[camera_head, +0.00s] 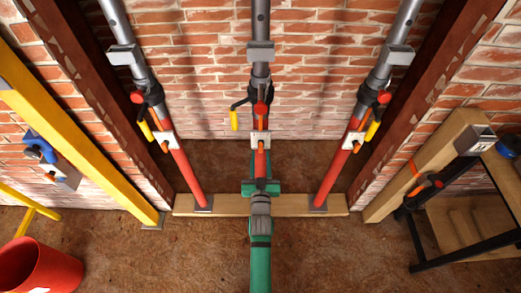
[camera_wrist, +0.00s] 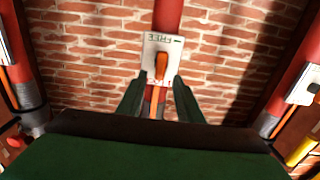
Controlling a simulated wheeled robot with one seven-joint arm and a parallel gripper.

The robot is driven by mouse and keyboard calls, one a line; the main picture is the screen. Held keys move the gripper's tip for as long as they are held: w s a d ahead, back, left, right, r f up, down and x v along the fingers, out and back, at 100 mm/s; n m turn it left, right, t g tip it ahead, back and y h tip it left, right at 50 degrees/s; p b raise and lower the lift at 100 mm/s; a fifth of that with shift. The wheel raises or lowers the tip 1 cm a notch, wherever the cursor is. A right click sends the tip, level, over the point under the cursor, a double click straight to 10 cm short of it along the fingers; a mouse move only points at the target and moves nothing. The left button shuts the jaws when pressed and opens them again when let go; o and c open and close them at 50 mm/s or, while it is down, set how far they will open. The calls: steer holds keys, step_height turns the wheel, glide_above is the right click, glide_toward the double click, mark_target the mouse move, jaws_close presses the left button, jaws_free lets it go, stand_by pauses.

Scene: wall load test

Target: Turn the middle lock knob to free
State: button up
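The middle prop is a red tube (camera_head: 261,165) with a grey upper tube. It carries a white lock plate (camera_head: 260,133), also in the wrist view (camera_wrist: 150,48), where the word FREE appears upside down near its upper edge. The orange middle lock knob (camera_wrist: 161,66) stands nearly upright along the tube in that view. My green gripper (camera_head: 261,186) is just below the plate in the head view. In the wrist view my gripper (camera_wrist: 160,79) has its fingers apart, one on each side of the knob's lower end. Contact cannot be told.
Similar props stand left (camera_head: 188,175) and right (camera_head: 334,172), with their own plates and knobs. A yellow crank handle (camera_head: 234,121) hangs left of the middle prop. A wooden sill (camera_head: 230,206) runs beneath.

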mark_target(261, 148)
steer(key=shift+w, duration=2)
jaws_close()
